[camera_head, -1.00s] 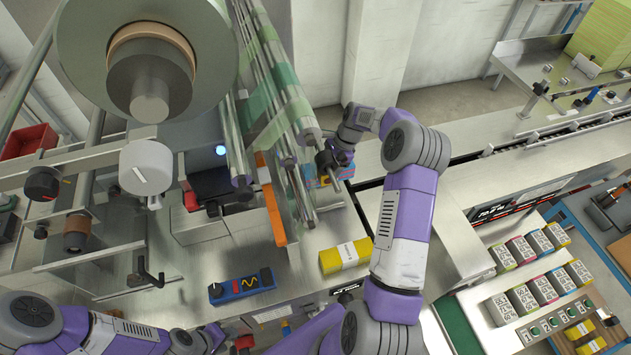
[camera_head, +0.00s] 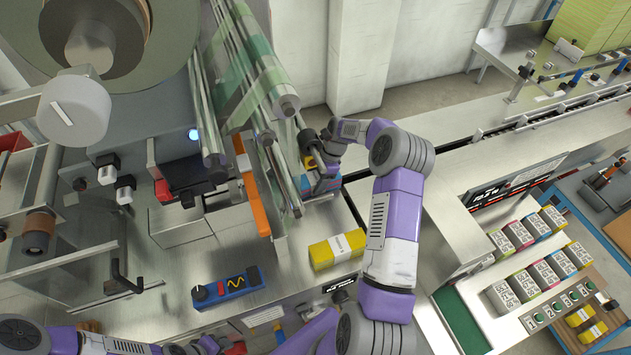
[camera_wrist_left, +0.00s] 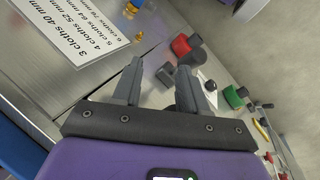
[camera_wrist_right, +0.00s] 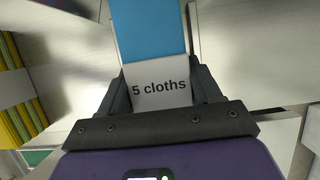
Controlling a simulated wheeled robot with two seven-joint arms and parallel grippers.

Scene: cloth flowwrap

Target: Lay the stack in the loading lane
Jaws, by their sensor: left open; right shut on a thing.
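My right gripper (camera_wrist_right: 162,95) is shut on a cloth stack. In the right wrist view the stack has a white band (camera_wrist_right: 160,94) reading "5 cloths" and a blue part (camera_wrist_right: 150,30) beyond it. In the head view my right gripper (camera_head: 327,172) is beside the rollers, and a blue edge of the stack (camera_head: 322,187) shows low at it, mostly hidden. I cannot tell whether the stack touches the surface below. The loading lane is not clearly visible there. My left gripper (camera_wrist_left: 157,85) is open and empty above the steel bench.
A yellow pack (camera_head: 337,249) and a blue control box (camera_head: 228,288) lie on the steel top. Rollers with green film (camera_head: 262,90) stand left of the right gripper. Several banded stacks (camera_head: 535,260) are on the right. A printed card (camera_wrist_left: 75,35) lies near my left gripper.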

